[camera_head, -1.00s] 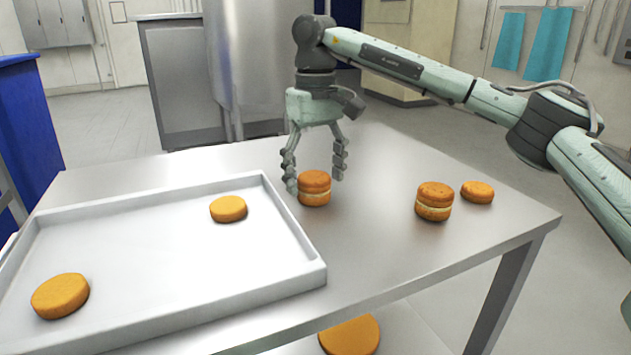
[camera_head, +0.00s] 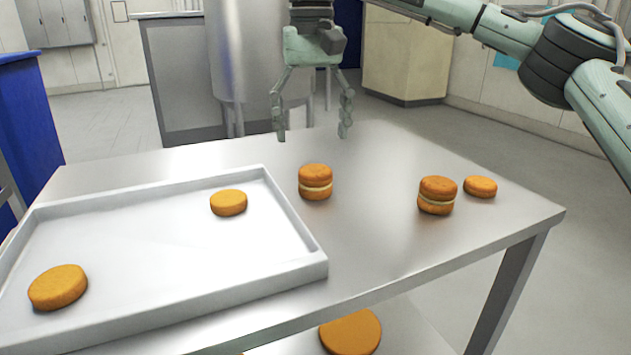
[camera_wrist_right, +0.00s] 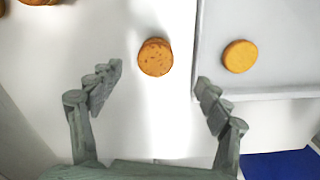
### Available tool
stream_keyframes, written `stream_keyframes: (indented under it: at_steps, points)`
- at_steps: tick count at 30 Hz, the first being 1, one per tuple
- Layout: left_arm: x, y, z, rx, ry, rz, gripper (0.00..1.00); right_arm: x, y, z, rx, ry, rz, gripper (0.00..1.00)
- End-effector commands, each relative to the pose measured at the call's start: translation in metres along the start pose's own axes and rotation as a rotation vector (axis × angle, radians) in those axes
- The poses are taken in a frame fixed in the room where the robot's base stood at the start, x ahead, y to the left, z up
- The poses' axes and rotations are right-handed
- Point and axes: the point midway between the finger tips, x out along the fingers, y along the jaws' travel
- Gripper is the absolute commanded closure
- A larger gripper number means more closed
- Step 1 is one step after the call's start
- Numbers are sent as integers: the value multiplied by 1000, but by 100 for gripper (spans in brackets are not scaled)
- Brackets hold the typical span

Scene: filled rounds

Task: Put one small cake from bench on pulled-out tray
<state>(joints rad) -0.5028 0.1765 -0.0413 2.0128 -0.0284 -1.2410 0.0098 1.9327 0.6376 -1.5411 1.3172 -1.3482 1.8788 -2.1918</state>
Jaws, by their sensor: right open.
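My right gripper (camera_head: 312,136) is open and empty, raised above the far part of the metal bench (camera_head: 385,255). A filled orange cake (camera_head: 315,182) stands upright on the bench below it. In the right wrist view this cake (camera_wrist_right: 155,57) shows from above, between and beyond the open fingertips (camera_wrist_right: 159,78), apart from them. A second filled cake (camera_head: 437,195) stands on the bench to the right, beside a thin single round (camera_head: 480,187). The white tray (camera_head: 296,226) lies on the bench at the left. It holds two single rounds, one at its far right (camera_head: 228,202) and one at its near left (camera_head: 58,287).
A large orange round (camera_head: 350,332) shows on the shelf below the bench. The tray has a low raised rim and a wide bare middle. A metal cylinder (camera_head: 265,55) and a grey cabinet (camera_head: 182,80) stand behind the bench.

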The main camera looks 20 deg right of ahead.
Motion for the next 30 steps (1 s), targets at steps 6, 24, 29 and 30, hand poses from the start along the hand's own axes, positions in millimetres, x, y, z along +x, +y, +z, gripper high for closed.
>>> stream_keyframes:
  at_steps: [6,24,29,30]
  points:
    - [-19,-4,-4,1,7,-12,60,22,1,1,208,-4,-2,23]
    - [-16,-4,-2,1,3,-10,60,91,6,-6,208,-3,-4,23]
    - [-16,-3,-2,0,3,-10,60,93,6,-7,208,-3,-4,23]
    - [-15,-3,-2,0,3,-10,60,93,6,-6,208,-3,-4,23]
